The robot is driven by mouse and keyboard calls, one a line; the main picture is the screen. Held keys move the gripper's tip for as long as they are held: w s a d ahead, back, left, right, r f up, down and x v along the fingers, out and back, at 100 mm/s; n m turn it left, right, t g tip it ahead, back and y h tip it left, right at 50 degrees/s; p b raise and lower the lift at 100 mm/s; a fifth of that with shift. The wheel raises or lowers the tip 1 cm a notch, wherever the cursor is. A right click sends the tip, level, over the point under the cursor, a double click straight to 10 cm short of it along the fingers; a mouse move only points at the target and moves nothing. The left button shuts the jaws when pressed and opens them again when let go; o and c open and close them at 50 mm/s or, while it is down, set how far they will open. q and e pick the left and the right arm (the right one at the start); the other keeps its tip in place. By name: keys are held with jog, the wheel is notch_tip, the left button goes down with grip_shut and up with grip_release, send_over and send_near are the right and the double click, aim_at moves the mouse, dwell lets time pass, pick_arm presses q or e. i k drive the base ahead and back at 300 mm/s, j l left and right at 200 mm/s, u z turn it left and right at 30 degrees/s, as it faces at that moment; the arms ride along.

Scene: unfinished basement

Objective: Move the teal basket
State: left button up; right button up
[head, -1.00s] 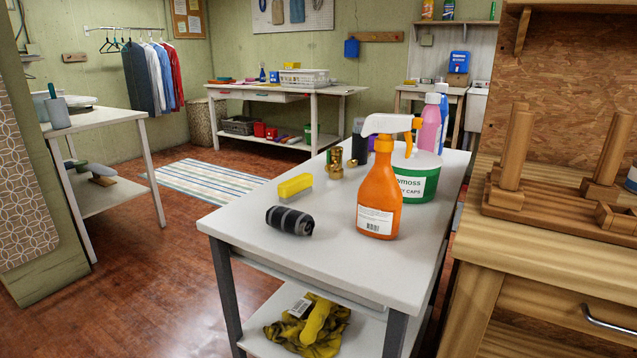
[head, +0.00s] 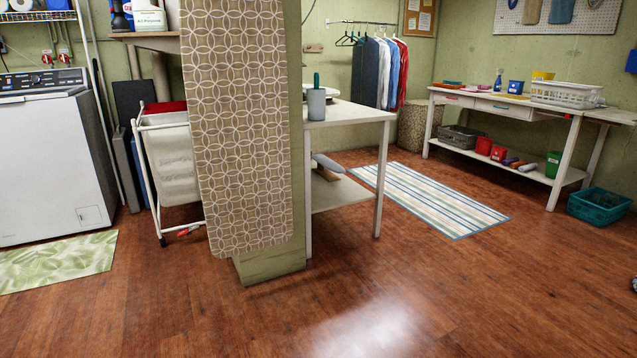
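The teal basket (head: 600,206) sits on the wood floor at the right side of the head view, just right of the long white table's front leg. It is an open, slatted basket, and its inside looks dark; I cannot tell what it holds. It is some distance away across the floor. Neither of my grippers is in view.
A striped rug (head: 430,198) lies left of the white table (head: 520,178). A patterned ironing board (head: 240,130) hangs by a wall end (head: 268,264). A small white table (head: 345,112) stands beyond it. A washer (head: 55,160) stands left. The foreground floor is clear.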

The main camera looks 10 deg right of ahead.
aim_at(596, 214)
jog(key=i+j, duration=0.1)
jog(key=i, duration=0.8)
jog(key=i+l+z, duration=0.1)
jog(key=i+z, duration=0.25)
jog(key=z, duration=0.15)
jog(key=i+z, duration=0.3)
jog(key=z, duration=0.2)
jog(key=i+j+z, duration=0.15)
jog(key=i+z, duration=0.2)
jog(key=z, duration=0.15)
jog(key=i+l+z, duration=0.2)
jog(key=i+z, duration=0.5)
jog(key=i, duration=0.2)
jog(key=i+j+z, duration=0.1)
jog(key=i+z, duration=0.45)
jog(key=i, duration=0.55)
jog(key=i+z, duration=0.15)
jog(key=i, duration=0.65)
jog(key=i+j+z, duration=0.2)
jog(key=i, duration=0.55)
